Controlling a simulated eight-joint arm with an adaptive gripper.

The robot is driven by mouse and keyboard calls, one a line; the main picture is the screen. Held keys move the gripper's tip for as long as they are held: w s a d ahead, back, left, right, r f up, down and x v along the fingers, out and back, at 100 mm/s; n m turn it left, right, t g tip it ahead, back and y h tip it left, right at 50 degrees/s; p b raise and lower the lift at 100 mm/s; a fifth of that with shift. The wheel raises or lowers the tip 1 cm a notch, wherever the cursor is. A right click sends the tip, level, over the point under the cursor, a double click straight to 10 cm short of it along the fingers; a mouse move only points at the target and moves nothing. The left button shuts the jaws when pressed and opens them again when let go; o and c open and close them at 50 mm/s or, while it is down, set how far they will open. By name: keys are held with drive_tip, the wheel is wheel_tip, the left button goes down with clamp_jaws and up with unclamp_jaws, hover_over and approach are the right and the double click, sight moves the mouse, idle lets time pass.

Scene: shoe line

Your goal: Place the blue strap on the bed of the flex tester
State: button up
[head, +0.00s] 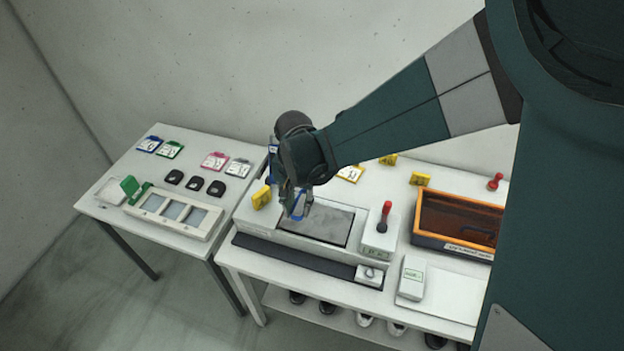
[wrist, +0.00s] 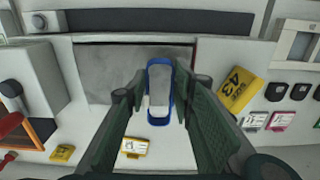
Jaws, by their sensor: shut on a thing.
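My gripper (head: 297,203) is shut on the blue strap (head: 299,215), a loop that shows between the two fingers in the wrist view (wrist: 158,121). The flex tester (head: 268,229) is a light grey unit on the right-hand table. Its bed (head: 330,222) is a dark grey, mottled rectangle in a recess, and it also shows in the wrist view (wrist: 105,62). The strap hangs over the left part of the bed. I cannot tell whether it touches the bed. The fingers hide part of the strap.
A red-handled lever (head: 385,215) stands right of the bed. A yellow tag (head: 262,196) stands close to the left of my gripper. An orange-rimmed bin (head: 455,199) lies farther right. The left table (head: 110,190) holds colored cards, black pieces and a three-window tray.

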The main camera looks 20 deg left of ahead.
drive_tip(key=shift+f, duration=0.3)
drive_tip(key=shift+f, duration=1.95)
drive_tip(key=shift+f, duration=0.2)
drive_tip(key=o, duration=0.9)
drive_tip(key=shift+r, duration=0.25)
wheel_tip(320, 180, up, 12)
